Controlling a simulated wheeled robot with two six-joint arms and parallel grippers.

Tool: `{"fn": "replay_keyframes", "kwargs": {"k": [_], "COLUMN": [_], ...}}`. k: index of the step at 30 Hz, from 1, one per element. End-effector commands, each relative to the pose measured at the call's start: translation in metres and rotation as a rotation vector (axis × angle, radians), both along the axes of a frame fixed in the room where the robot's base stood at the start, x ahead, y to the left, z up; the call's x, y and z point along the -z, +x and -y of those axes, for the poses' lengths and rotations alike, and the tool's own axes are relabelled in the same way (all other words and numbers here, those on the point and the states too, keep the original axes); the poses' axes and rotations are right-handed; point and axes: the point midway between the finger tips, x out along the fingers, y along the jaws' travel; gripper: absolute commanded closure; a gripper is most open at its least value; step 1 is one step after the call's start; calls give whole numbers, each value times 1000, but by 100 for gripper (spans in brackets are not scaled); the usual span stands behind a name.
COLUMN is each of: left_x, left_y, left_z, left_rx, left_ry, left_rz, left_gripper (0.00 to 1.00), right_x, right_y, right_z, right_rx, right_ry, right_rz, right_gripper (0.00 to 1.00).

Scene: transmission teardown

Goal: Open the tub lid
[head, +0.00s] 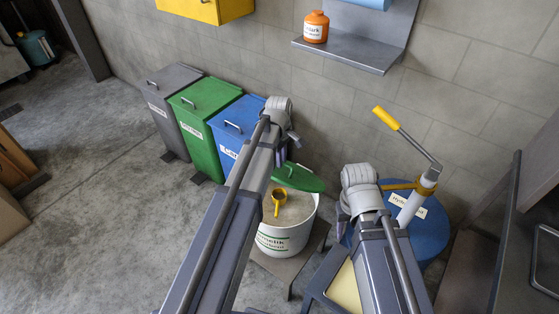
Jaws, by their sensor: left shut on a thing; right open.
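The white tub (284,236) stands on a low platform in the middle, with pale contents and a yellow scoop (278,200) showing inside. Its green lid (299,179) is raised and tilted at the back of the rim, so the tub's mouth is partly uncovered. My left gripper (293,139) is above the back of the tub, shut on the lid; my arm partly hides the grip. My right gripper (343,214) is open, to the right of the tub. Its wrist hides most of its fingers.
A blue drum (428,232) with a yellow-handled pump (408,138) stands right of the tub. Grey (163,110), green (198,135) and blue (224,128) bins line the wall at left. A wall shelf (355,50) holds an orange jar (316,27). The floor at left is clear.

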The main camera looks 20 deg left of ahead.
Motion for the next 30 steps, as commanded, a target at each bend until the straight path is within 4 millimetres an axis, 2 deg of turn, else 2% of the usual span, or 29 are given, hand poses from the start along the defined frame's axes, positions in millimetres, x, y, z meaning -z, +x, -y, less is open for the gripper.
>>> {"fn": "replay_keyframes", "kwargs": {"k": [1, 10, 16, 23, 30], "left_x": [-7, -31, -48, -55, -52], "left_y": [12, 47, 87, 134, 178], "left_z": [4, 16, 30, 47, 63], "left_rx": [3, 4, 4, 3, 1], "left_ry": [-5, -4, -2, -2, 0], "left_rz": [11, 10, 10, 8, 6], "left_gripper": [100, 100, 100, 100, 100], "right_x": [-6, -30, -47, -55, -52], "right_y": [0, 0, 0, 0, 0], "right_z": [0, 0, 0, 0, 0], "right_rx": [0, 0, 0, 0, 0], "right_ry": [0, 0, 0, 0, 0], "right_rz": [0, 0, 0, 0, 0], "right_gripper": [50, 50, 50, 50, 50]}}
